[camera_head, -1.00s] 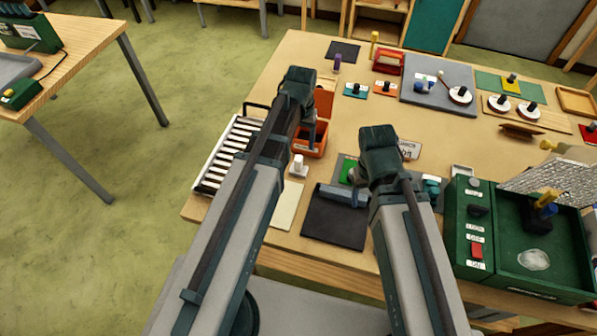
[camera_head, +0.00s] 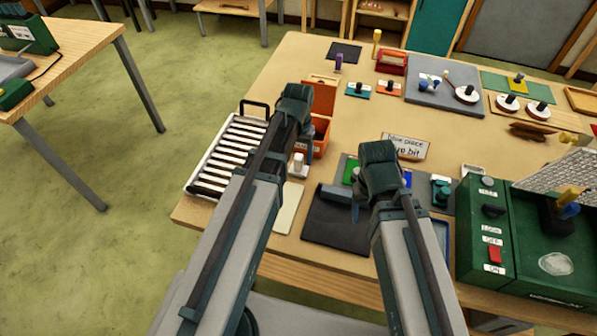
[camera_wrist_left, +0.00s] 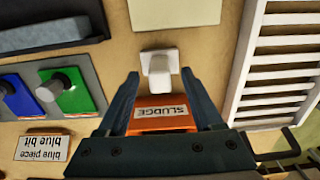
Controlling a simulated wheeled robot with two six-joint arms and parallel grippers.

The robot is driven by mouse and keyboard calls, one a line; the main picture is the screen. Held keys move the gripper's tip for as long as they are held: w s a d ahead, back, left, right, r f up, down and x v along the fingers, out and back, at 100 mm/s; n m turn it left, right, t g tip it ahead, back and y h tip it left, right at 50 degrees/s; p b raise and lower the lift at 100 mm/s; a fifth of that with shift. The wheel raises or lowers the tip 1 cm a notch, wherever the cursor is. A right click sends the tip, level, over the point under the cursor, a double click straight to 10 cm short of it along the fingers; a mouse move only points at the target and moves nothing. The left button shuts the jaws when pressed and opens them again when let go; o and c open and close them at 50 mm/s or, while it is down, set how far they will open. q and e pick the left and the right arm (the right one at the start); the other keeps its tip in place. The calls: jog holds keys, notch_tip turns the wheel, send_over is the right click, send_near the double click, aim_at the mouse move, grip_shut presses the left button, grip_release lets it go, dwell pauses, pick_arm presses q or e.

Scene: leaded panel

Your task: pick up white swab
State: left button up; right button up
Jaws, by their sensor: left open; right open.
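The white swab (camera_head: 298,161) is a small white peg standing on a square white base on the table, in front of the orange bin. In the left wrist view the swab (camera_wrist_left: 160,63) lies just beyond the fingertips, near the middle of the gap. My left gripper (camera_wrist_left: 160,78) is open and empty, its two dark fingers spread. In the head view my left gripper (camera_head: 303,140) is over the orange bin beside the swab, its fingers partly hidden. My right gripper (camera_head: 372,190) hangs over the dark mat to the right, its fingertips mostly hidden.
The orange bin (camera_head: 321,135) labelled SLUDGE in the left wrist view is close by. A white slatted rack (camera_head: 203,180) is left, a cream pad (camera_head: 288,208) in front. Green and blue pieces and a "blue piece blue bit" sign (camera_head: 407,146) are right.

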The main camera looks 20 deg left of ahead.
aim_at(299, 156)
pick_arm(q)
jog(key=shift+f, duration=0.4)
pick_arm(e)
jog(key=shift+f, duration=0.4)
pick_arm(q)
jog(key=shift+r, duration=0.1)
pick_arm(e)
jog(key=shift+r, duration=0.15)
pick_arm(q)
grip_shut()
jog(key=shift+r, duration=0.1)
notch_tip(299, 156, up, 10)
jog(key=p, duration=1)
pick_arm(e)
notch_tip(299, 156, up, 10)
